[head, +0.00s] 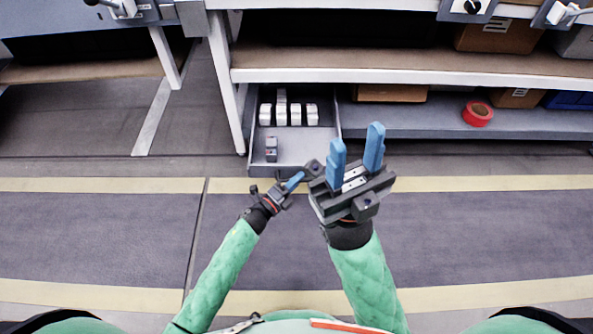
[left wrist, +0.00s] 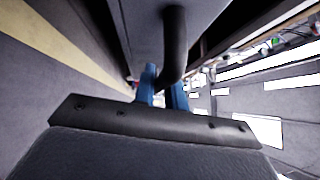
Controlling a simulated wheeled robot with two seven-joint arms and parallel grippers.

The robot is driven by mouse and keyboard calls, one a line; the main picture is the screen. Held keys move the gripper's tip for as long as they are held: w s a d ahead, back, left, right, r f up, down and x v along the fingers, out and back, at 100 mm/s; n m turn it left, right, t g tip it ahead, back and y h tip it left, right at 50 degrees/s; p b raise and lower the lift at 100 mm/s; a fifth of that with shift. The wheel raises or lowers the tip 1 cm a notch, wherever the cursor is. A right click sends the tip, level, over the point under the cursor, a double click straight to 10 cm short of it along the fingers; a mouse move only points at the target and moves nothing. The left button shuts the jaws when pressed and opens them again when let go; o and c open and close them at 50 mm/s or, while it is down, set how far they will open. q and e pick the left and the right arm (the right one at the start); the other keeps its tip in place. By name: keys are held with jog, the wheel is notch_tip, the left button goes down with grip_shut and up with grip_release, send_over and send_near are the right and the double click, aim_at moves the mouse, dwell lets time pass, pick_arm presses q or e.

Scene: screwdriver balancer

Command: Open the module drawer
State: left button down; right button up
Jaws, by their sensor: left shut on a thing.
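The module drawer (head: 296,143) is a grey tray pulled out below the workbench, with its inside showing in the head view. Its grey front panel (left wrist: 138,35) and dark curved handle (left wrist: 174,45) show in the left wrist view. My left gripper (head: 295,181) is at the drawer's front edge. In the left wrist view its blue fingers (left wrist: 163,95) are shut on the handle. The handle is hidden in the head view. My right gripper (head: 357,135) is open and empty, with its blue fingers apart, just right of the drawer's front corner.
Several white blocks (head: 296,114) stand at the drawer's back, and small grey modules (head: 271,149) lie at its left. A red tape roll (head: 478,113) and cardboard boxes (head: 391,93) are on the lower shelf (head: 430,120). A white bench leg (head: 227,85) stands left of the drawer. The floor in front is clear.

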pick_arm(q)
jog(key=shift+s, duration=0.15)
jog(key=c, duration=1.5)
grip_release()
jog(key=shift+o, duration=0.2)
jog(key=p+v, duration=0.2)
jog(key=v, duration=0.5)
jog(key=shift+s+a, duration=0.25)
jog(key=shift+a, duration=0.05)
jog(key=shift+f, duration=0.1)
